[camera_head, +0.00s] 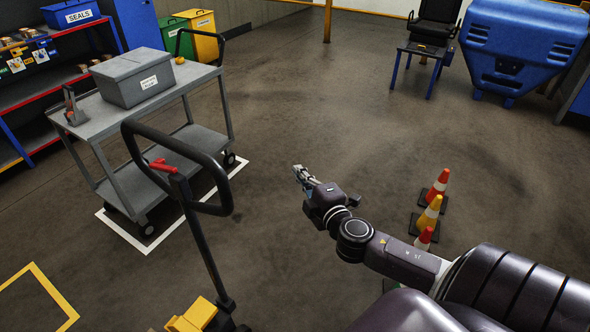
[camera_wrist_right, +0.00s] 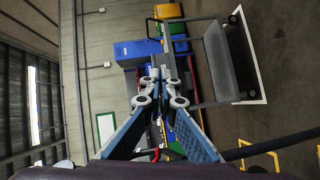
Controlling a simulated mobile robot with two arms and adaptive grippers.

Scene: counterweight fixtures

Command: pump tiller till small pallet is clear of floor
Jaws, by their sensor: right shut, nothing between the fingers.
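The tiller (camera_head: 178,168) is a black loop handle with a red lever (camera_head: 162,166), standing in the lower left of the head view. Its shaft runs down to a yellow pallet-truck body (camera_head: 196,316), cut off by the bottom edge. My right gripper (camera_head: 302,174) is shut and empty, to the right of the tiller and apart from it. In the right wrist view its fingers (camera_wrist_right: 160,88) meet at the tips with nothing between them. I cannot make out the small pallet. My left gripper is not in view.
A grey cart (camera_head: 200,137) with a lidded grey box (camera_head: 133,78) stands behind the tiller on a white floor outline. Traffic cones (camera_head: 430,212) stand beside my right arm. A blue bin (camera_head: 522,42) is at the back right. The middle floor is clear.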

